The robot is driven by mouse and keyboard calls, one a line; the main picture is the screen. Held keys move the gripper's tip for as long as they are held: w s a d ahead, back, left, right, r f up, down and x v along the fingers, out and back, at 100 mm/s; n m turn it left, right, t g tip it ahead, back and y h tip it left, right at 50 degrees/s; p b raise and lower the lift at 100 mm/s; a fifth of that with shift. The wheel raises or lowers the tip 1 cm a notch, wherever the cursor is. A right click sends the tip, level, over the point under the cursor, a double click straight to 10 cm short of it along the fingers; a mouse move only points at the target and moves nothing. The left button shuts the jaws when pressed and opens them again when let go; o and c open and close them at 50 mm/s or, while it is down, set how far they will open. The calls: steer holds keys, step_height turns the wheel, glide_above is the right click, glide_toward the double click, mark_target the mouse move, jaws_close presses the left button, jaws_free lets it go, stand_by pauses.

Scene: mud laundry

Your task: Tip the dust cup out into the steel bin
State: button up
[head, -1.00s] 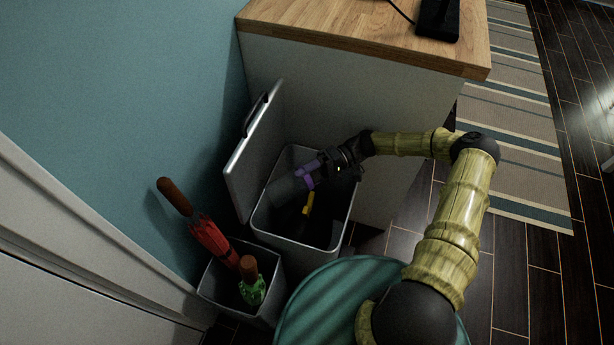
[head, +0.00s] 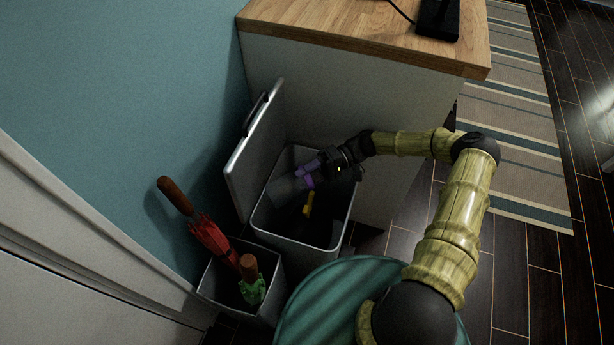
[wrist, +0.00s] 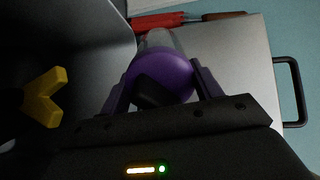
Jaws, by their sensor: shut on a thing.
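The dust cup (head: 287,189) is a see-through grey cylinder with a purple end cap, which faces me in the wrist view (wrist: 163,76). My gripper (head: 311,174) is shut on the purple end, with one finger on each side in the wrist view. The cup is tilted, its clear end pointing down and left over the steel bin's mouth. The steel bin (head: 262,226) stands against the cabinet with its lid (head: 248,155) raised on the left. The cup looks pale and empty; its far end and the bin's floor are dark or hidden.
A yellow piece (head: 308,204) shows within the bin's opening. A smaller grey holder (head: 216,284) with a red umbrella (head: 211,237) and a green one (head: 252,286) stands in front. The wood-topped cabinet (head: 330,75) rises behind. A striped rug lies right.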

steer(key=shift+a, duration=0.1)
steer(key=d+r+m+t, duration=0.2)
steer(key=d+m+t, duration=0.4)
steer(key=d+t, duration=0.2)
steer(key=d+r+m+t+h, duration=0.1)
steer(key=d+r+m+t, duration=0.2)
steer(key=d+m+t, duration=0.3)
steer(key=d+t, duration=0.3)
steer(key=d, duration=0.4)
steer(key=shift+w+d+r+m, duration=0.2)
steer(key=shift+w+r+m, duration=0.05)
steer(key=shift+m, duration=0.05)
steer(key=shift+f, duration=0.1)
